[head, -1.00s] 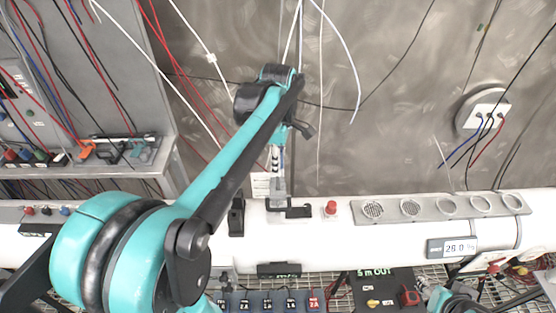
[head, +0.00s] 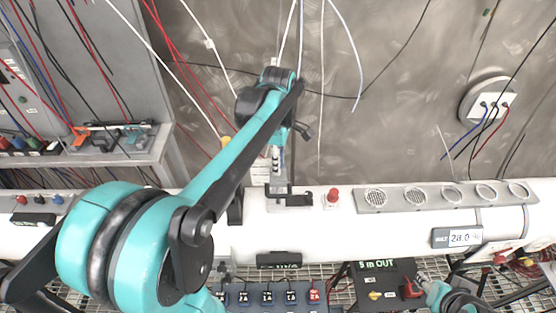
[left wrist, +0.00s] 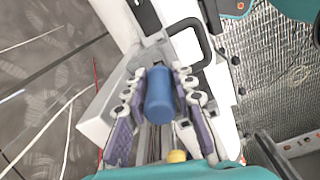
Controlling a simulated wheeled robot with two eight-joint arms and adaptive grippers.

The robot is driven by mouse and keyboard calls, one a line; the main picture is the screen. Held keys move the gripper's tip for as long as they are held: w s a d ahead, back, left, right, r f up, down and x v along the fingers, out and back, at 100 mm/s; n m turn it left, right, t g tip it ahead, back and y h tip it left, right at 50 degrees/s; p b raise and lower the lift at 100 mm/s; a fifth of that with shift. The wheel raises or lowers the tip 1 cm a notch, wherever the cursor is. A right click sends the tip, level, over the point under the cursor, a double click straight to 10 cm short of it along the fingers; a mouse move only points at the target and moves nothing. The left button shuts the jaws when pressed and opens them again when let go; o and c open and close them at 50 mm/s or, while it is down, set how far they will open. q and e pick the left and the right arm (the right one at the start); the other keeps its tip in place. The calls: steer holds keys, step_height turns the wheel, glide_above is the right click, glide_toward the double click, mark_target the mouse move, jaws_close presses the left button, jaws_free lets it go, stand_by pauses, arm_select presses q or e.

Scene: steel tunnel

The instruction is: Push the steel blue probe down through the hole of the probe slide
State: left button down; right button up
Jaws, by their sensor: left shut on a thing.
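The steel blue probe (left wrist: 159,95) is a blue cylinder in the left wrist view, between the two fingers of my left gripper (left wrist: 158,98), which is shut on it. The grey probe slide (left wrist: 152,55) is just beyond the probe, with a dark-rimmed opening beside it. In the head view my left gripper (head: 277,168) points down over the slide's grey block (head: 290,200) on the white pipe. The hole and the probe's lower end are hidden. A teal and black part of my right arm shows at the lower right; its fingers are not clear.
A red button (head: 332,195) stands right of the slide. A grey rail with several round vents (head: 410,198) lies farther right. Loose cables hang behind my left arm. A dark box (head: 385,280) and a row of labelled blocks (head: 268,297) sit in front of the pipe.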

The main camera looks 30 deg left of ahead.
arm_select(q)
steer(key=shift+f+b, duration=0.95)
steer(key=shift+f, duration=0.65)
steer(key=c, duration=1.2)
jaws_free()
steer(key=shift+r, duration=0.1)
step_height(320, 180, up, 12)
steer(key=shift+f, duration=0.1)
